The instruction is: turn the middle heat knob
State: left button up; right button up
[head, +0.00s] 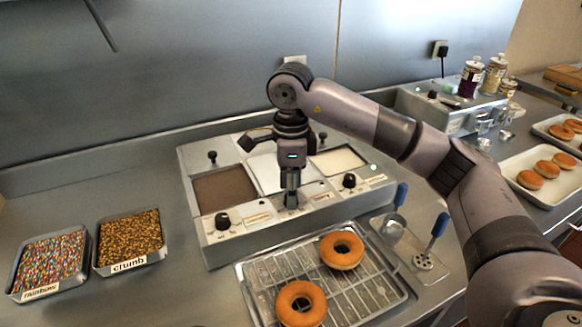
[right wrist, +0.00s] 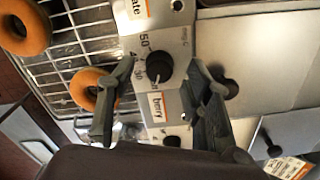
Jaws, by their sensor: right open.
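The glaze warmer (head: 213,249) is a grey metal box with several wells and a row of black knobs on its front panel. In the right wrist view the middle heat knob (right wrist: 159,67) is black and round, with dial numbers beside it and a "berry" label below. In the right wrist view my right gripper (right wrist: 163,72) is open, a finger on each side of the knob with gaps visible. The left knob (head: 222,221) and right knob (head: 349,181) are uncovered.
A wire rack tray (head: 262,287) with two donuts (head: 342,250) stands in front of the warmer. Rainbow (head: 47,262) and crumb (head: 131,240) topping trays are at the left. A donut tray (head: 545,199) is at the right.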

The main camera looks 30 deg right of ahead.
notch_tip(320, 180, up, 11)
dwell(0.3)
dwell(0.5)
